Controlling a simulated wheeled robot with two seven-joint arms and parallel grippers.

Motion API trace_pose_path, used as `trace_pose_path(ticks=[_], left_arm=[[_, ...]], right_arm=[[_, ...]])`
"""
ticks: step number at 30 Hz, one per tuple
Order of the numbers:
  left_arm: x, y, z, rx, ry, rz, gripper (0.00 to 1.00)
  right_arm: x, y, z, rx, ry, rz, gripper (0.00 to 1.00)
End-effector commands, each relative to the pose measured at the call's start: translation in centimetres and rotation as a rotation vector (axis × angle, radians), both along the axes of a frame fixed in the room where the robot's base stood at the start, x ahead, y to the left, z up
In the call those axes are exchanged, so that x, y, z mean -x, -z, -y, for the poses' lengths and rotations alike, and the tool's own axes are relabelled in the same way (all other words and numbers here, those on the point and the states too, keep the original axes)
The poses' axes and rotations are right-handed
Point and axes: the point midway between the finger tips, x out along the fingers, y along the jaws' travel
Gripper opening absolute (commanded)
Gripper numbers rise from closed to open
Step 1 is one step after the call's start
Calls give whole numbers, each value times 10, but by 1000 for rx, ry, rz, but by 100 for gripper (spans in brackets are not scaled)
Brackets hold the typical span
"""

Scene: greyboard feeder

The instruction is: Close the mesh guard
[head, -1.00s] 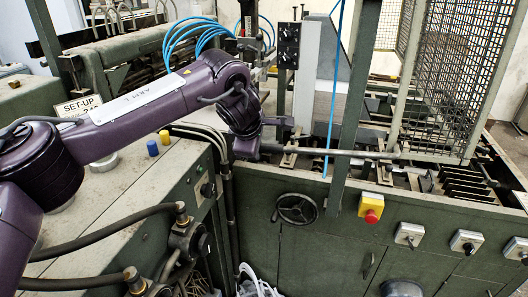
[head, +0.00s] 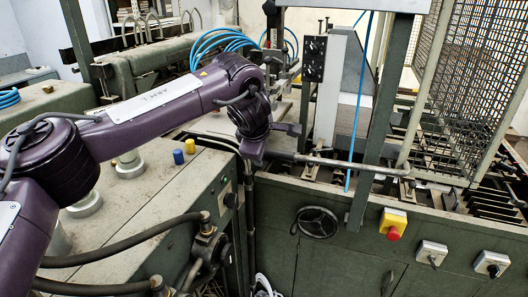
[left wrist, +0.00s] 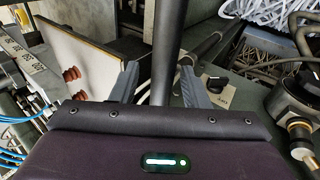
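The mesh guard (head: 487,75) is a wire-mesh panel in a cream frame, standing upright at the right of the head view. A grey round bar (head: 350,165) runs from its lower left corner toward my left gripper (head: 272,142). In the left wrist view a dark bar (left wrist: 167,45) runs up from between the two grey fingers of my left gripper (left wrist: 160,84). The fingers are apart, with a narrow gap visible on each side of the bar. Whether the bar is within their grasp depth is not clear. My right gripper is not in view.
A green cabinet with a handwheel (head: 318,222), a yellow box with a red button (head: 393,224) and rotary switches (head: 431,253) stands below the bar. A green post (head: 374,125) rises beside the bar. Hoses (head: 120,240) and blue and yellow knobs (head: 190,146) lie near my left arm.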

Motion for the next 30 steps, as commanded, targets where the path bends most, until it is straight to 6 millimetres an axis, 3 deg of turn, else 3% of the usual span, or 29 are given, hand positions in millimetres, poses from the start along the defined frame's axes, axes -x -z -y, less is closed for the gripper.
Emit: trace_pose_path(ticks=[8, 21, 30], left_arm=[[2, -1, 3, 4, 5, 0, 41], [37, -53, -7, 4, 2, 2, 41], [42, -62, -9, 5, 0, -2, 41]], right_arm=[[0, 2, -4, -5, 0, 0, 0], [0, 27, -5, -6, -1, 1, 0], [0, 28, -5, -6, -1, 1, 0]])
